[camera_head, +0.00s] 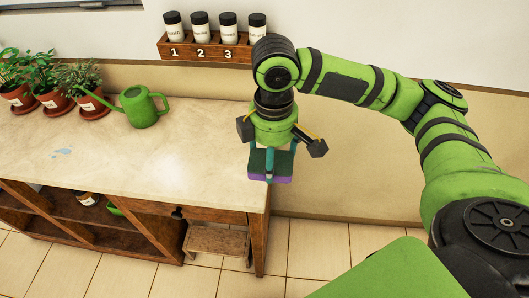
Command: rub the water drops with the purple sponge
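The purple sponge (256,178) has a dark green upper layer and a purple underside. My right gripper (270,160) points down and is shut on the sponge, with a teal finger across its near side. The sponge shows at the right end of the counter (190,165); its exact height is hard to tell. The water drops (62,153) are a small bluish patch on the left part of the counter top, well apart from the sponge. My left gripper is not in view.
A green watering can (142,107) stands at the back of the counter, right of several potted plants (50,82). A wooden rack (205,50) with labelled jars hangs on the wall behind my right arm. The counter between drops and sponge is clear. A stool (217,240) stands below.

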